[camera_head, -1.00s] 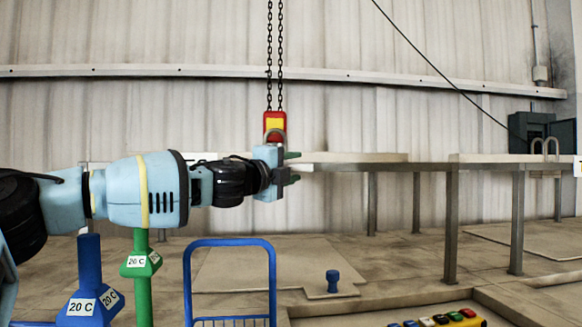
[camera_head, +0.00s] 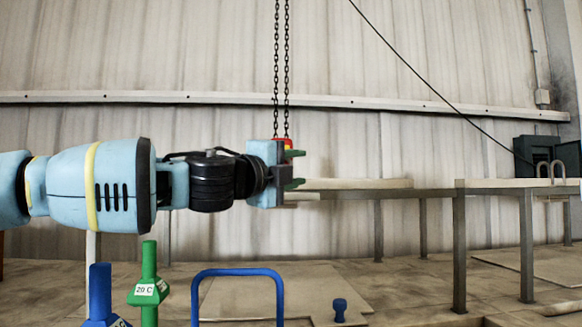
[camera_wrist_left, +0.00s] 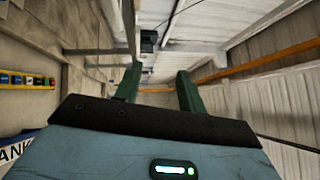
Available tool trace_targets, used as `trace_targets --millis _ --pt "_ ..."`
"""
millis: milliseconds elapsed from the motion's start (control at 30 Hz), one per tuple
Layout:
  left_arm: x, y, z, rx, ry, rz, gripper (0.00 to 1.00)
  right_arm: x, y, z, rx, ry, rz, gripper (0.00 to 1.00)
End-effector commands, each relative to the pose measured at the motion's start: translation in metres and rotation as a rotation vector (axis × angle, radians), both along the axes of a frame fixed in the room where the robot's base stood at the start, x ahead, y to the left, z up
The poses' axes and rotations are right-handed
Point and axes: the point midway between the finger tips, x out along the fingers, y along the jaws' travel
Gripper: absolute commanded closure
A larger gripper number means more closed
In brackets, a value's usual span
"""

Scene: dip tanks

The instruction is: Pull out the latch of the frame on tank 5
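My left gripper (camera_head: 294,169) is raised in front of the far wall, with its two green fingers apart and nothing between them. In the left wrist view its fingers (camera_wrist_left: 159,90) are also spread, with an empty gap. A blue tubular frame (camera_head: 237,272) stands below the gripper, cut off by the bottom edge. A small blue knob (camera_head: 340,308) shows to its right; I cannot tell whether it is a latch. No number for tank 5 is readable, and no latch can be made out. My right gripper is not in view.
A hoist chain (camera_head: 281,70) hangs behind my gripper, its red block mostly hidden. Green (camera_head: 149,285) and blue (camera_head: 100,292) posts stand at lower left. A raised metal-legged platform (camera_head: 520,187) is at right. A button panel (camera_wrist_left: 27,80) and a partial tank sign (camera_wrist_left: 14,152) show in the wrist view.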

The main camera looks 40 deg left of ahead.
Motion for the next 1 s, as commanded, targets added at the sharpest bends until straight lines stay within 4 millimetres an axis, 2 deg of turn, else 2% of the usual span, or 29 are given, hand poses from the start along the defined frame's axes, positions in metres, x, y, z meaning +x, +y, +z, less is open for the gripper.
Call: trace_targets --millis 100,333,1000 --pt "-0.016 -0.013 -0.002 -0.002 0.005 0.001 0.60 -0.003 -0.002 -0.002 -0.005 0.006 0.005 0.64" --pt "-0.035 -0.029 -0.002 -0.006 0.010 0.003 0.60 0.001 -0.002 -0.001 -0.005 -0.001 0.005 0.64" --pt "-0.039 -0.032 -0.004 -0.008 0.013 0.003 0.60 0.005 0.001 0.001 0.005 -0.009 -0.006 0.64"
